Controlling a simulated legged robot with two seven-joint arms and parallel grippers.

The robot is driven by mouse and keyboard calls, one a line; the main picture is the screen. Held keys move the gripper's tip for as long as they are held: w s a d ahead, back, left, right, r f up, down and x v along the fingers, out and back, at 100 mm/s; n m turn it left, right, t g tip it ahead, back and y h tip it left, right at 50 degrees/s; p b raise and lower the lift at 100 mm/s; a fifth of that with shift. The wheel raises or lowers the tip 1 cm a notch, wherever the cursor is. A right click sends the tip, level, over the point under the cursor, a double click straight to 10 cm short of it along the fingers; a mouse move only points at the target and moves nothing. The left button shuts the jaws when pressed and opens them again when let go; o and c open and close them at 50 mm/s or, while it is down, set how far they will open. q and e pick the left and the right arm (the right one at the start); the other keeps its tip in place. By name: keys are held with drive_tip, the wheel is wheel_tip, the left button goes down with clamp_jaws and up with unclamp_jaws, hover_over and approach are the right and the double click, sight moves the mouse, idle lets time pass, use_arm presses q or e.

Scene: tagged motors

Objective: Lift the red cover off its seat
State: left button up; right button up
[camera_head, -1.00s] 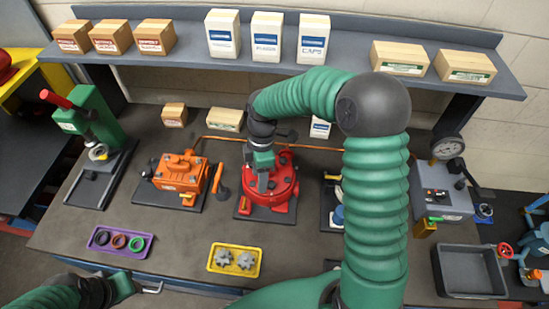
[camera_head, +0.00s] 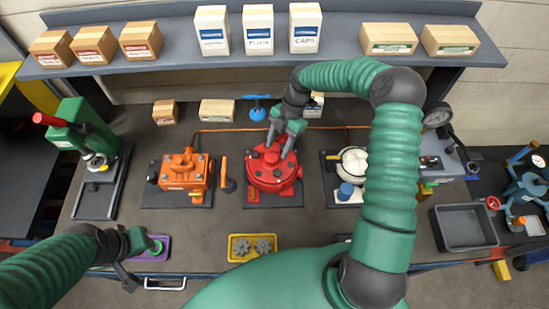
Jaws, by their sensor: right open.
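The red cover (camera_head: 266,168) is a round, bolted piece on the red housing, which rests on a dark mat (camera_head: 273,201) mid-bench. It appears seated; no gap shows under it. My right gripper (camera_head: 279,152) reaches down from behind, its jaws open and spread over the cover's back right part. I cannot tell whether the fingertips touch it.
An orange motor (camera_head: 185,172) stands left of the red one, and a blue valve handle (camera_head: 257,112) behind it. A white round part (camera_head: 354,161) is to the right. A yellow tray (camera_head: 232,249) with grey gears lies in front. The shelf (camera_head: 180,66) with boxes overhangs the back.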

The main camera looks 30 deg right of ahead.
sight(272, 155)
drive_tip(key=p+x, duration=0.1)
drive_tip(key=x, duration=0.1)
drive_tip(key=a+p+x, duration=0.1)
drive_tip(key=x, duration=0.1)
drive_tip(key=shift+w, duration=0.15)
drive_tip(key=shift+a+f, duration=0.25)
drive_tip(key=shift+a, duration=0.15)
drive_tip(key=shift+d, duration=0.4)
drive_tip(key=c, duration=0.9)
clamp_jaws()
use_arm(q)
drive_tip(key=r, duration=0.1)
drive_tip(key=a+r, duration=0.1)
drive_tip(key=shift+a+r, duration=0.15)
drive_tip(key=shift+r, duration=0.15)
use_arm(e)
drive_tip(key=shift+a, duration=0.1)
